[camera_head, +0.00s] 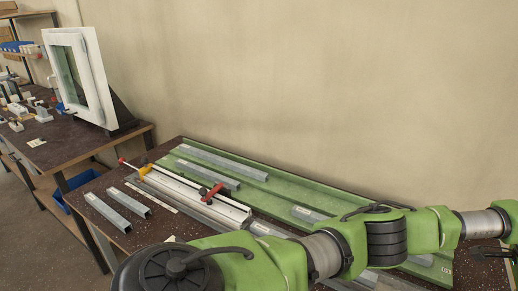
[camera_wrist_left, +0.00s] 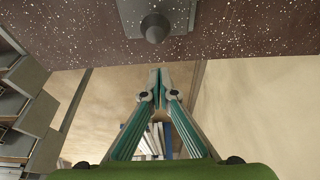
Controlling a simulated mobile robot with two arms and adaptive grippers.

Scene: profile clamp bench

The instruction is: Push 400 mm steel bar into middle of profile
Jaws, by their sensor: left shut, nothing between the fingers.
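A pale, long profile (camera_head: 187,194) lies across the bench, with a red-handled clamp (camera_head: 211,192) on it and a yellow-and-red clamp (camera_head: 144,170) at its far end. Grey steel bars lie around it: a long bar (camera_head: 224,161) and a shorter bar (camera_head: 207,174) on the green tray, and two short bars at the left front, one of them here (camera_head: 107,211). I cannot tell which is the 400 mm bar. My left gripper (camera_wrist_left: 160,72) points at the dark speckled surface in the left wrist view, its fingertips together and empty. My right gripper is not identifiable.
The green tray (camera_head: 283,178) runs along the wall. My green arm crosses the front of the head view and hides part of the bench. A second bench (camera_head: 62,150) with a white frame (camera_head: 76,75) stands at left. A grey block with a dark knob (camera_wrist_left: 155,28) shows in the wrist view.

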